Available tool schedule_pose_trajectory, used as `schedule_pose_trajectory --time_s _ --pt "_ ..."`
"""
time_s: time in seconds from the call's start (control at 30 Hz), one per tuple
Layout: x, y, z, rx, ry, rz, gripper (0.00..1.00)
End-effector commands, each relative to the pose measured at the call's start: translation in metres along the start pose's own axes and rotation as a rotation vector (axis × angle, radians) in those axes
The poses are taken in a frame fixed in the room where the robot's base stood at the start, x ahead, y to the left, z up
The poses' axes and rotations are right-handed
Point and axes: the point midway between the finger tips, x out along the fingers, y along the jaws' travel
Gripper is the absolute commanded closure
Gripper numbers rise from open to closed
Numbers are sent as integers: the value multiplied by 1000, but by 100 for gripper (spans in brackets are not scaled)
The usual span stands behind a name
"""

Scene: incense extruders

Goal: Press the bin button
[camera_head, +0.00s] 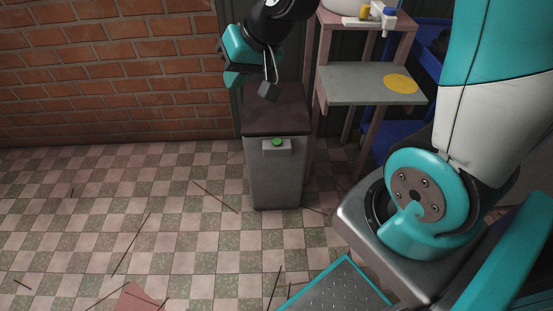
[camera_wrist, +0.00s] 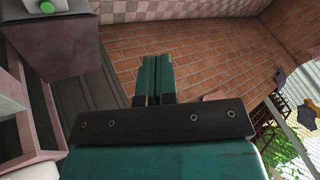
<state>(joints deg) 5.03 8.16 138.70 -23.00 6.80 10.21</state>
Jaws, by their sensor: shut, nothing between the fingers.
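The bin (camera_head: 277,182) is a grey box with a dark brown lid (camera_head: 275,110), standing on the floor near the brick wall. Its green button (camera_head: 277,142) sits on a small pale bracket on the front face, just below the lid. In the wrist view the bin (camera_wrist: 65,40) is at the upper left, with the green button (camera_wrist: 47,7) at the top edge. My gripper (camera_head: 268,92) is above the lid in the head view, apart from the button. In the wrist view its two teal fingers (camera_wrist: 157,78) are together with nothing between them.
A brown-framed stand (camera_head: 345,85) with a grey shelf and a yellow disc (camera_head: 400,84) is right of the bin. Blue crates (camera_head: 430,70) are behind it. The brick wall (camera_head: 110,75) is left. Thin sticks lie on the checkered floor (camera_head: 130,200), otherwise mostly clear.

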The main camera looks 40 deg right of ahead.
Motion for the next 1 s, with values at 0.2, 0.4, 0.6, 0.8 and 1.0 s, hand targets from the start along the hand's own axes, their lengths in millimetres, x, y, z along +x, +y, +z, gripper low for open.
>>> schedule_pose_trajectory --time_s 0.2,0.4,0.6,0.8,1.0 --pt "108 128 -18 271 218 76 100" --pt "152 210 -24 424 370 127 100" --pt "164 242 -26 480 436 150 100" --pt "163 243 -27 484 442 151 100" --pt "164 243 -27 483 440 150 100"
